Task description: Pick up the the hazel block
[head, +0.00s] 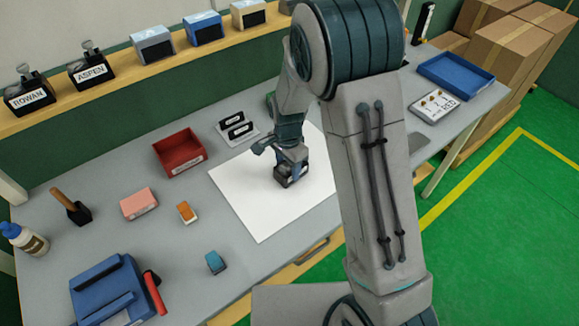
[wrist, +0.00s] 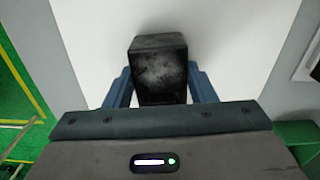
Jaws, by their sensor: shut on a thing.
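My gripper (head: 292,157) is over the white mat (head: 250,205), pointing down. It is shut on a black block (head: 284,178), with one finger on each side. In the wrist view the block (wrist: 160,75) looks dark with grey smudges and sits between the blue fingers. No name shows on it in either view, so I cannot tell whether it is the hazel block. It is on the mat or just above it; I cannot tell which. On the back shelf, two black holders read ROWAN (head: 30,97) and ASPEN (head: 90,72).
A red bin (head: 180,152) and a black-slotted holder (head: 237,128) stand left of the mat. Pink (head: 138,204), orange (head: 187,212) and teal (head: 215,262) blocks lie further left. A blue tray (head: 455,76) is at the right. The mat's front is clear.

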